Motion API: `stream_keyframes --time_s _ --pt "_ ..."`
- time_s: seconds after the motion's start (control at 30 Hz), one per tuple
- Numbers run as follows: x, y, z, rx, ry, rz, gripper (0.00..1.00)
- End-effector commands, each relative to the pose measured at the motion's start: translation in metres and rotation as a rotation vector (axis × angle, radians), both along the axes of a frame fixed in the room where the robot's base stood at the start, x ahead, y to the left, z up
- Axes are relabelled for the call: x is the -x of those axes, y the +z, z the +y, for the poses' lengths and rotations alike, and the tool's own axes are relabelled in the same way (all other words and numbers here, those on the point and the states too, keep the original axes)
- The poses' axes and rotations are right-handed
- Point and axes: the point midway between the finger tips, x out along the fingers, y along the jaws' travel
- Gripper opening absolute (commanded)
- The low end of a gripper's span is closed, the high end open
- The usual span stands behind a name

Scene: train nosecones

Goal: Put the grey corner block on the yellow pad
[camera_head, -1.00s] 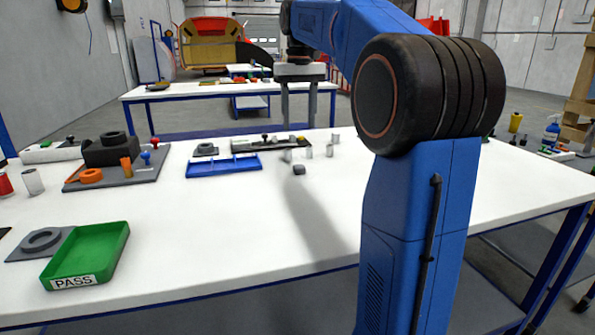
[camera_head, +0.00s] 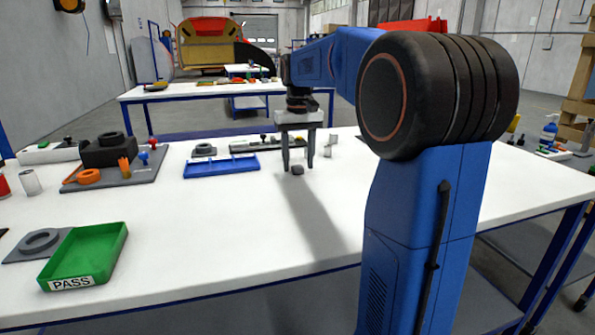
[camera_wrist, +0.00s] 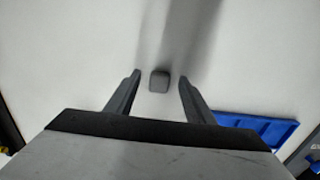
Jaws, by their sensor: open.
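The grey corner block (camera_head: 297,170) is a small dark grey piece with rounded corners on the white table. My gripper (camera_head: 298,168) points down over it, open, with its fingers low near the table. In the wrist view, my gripper (camera_wrist: 159,76) has the block (camera_wrist: 159,80) between its fingertips, with a gap on each side. I cannot tell how high the tips are above the table. I cannot make out the yellow pad in either current view.
A blue divided tray (camera_head: 221,166) lies left of the gripper and also shows in the wrist view (camera_wrist: 262,128). Small grey cylinders (camera_head: 330,148) stand just behind and right. A green PASS tray (camera_head: 88,255) sits front left. The table's front middle is clear.

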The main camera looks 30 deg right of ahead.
Motion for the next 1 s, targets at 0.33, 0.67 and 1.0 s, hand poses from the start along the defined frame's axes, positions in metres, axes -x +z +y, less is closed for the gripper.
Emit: stream_keyframes --time_s 0.33,0.67,1.0 --pt "0.0 -0.008 0.0 0.0 0.0 -0.001 0.48" --pt "0.0 -0.008 0.0 0.0 0.0 -0.001 0.01" --pt "-0.001 0.011 0.0 0.001 0.0 -0.003 0.01"
